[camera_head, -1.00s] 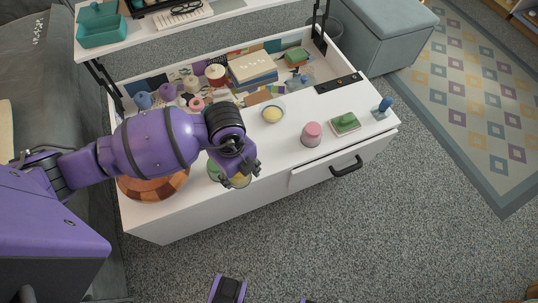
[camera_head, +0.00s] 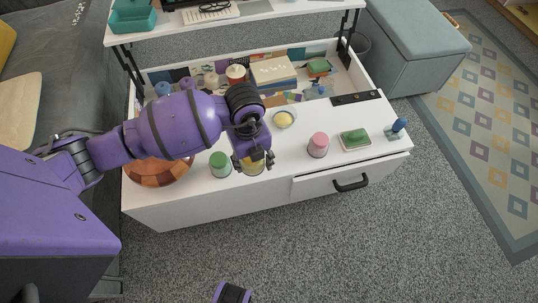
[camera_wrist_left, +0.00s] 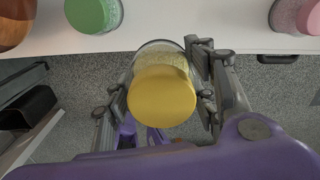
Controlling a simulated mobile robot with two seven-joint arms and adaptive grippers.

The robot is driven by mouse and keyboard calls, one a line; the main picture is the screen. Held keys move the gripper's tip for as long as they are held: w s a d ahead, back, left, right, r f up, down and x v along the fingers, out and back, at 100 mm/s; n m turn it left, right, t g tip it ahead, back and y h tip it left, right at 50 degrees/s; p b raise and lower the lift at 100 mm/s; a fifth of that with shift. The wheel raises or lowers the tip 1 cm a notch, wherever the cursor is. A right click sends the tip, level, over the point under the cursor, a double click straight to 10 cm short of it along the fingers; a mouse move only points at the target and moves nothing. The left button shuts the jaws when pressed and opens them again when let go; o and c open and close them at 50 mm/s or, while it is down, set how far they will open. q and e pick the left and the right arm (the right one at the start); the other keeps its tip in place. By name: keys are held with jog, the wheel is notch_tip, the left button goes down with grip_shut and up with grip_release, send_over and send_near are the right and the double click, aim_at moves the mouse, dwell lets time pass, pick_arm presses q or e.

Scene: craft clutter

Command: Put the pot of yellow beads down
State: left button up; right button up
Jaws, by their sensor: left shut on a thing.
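The pot of yellow beads (camera_head: 254,166) has a yellow lid and clear sides. It is between the fingers of my left gripper (camera_head: 253,158), at the front edge of the white table. In the left wrist view the pot's yellow lid (camera_wrist_left: 162,97) fills the middle, with a grey finger on each side; my left gripper (camera_wrist_left: 160,95) is shut on it. The floor shows around the pot there, and I cannot tell whether its base touches the table.
On the white table (camera_head: 285,165) a green-lidded pot (camera_head: 220,165) stands just left of the yellow one, with a wooden bowl (camera_head: 160,174) further left. White tabletop is bare between the yellow and pink pots.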

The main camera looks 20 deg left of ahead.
pick_arm(q)
jog(key=w+f+b, duration=0.1)
jog(key=w+f, duration=0.1)
jog(key=w+d+f, duration=0.1)
jog(key=w+f, duration=0.1)
jog(key=w, duration=0.1)
jog(key=w+f+b, duration=0.1)
jog(key=w+f, duration=0.2)
jog(key=shift+w+d+b, duration=0.15)
jog(key=shift+d+b, duration=0.15)
jog(key=shift+b, duration=0.05)
jog(key=shift+w+d+f, duration=0.1)
jog(key=shift+w+f, duration=0.25)
jog(key=shift+f, duration=0.05)
notch_tip(320, 180, down, 3)
jog(key=shift+f+b, duration=0.1)
jog(key=shift+b, duration=0.6)
pick_arm(e)
jog(key=f, duration=0.3)
jog(key=shift+w+d+f, duration=0.1)
jog(key=shift+d+f, duration=0.15)
jog(key=shift+f, duration=0.05)
pick_arm(q)
jog(key=o, duration=1.2)
pick_arm(e)
jog(key=shift+s+f, duration=0.3)
jog(key=shift+s, duration=0.15)
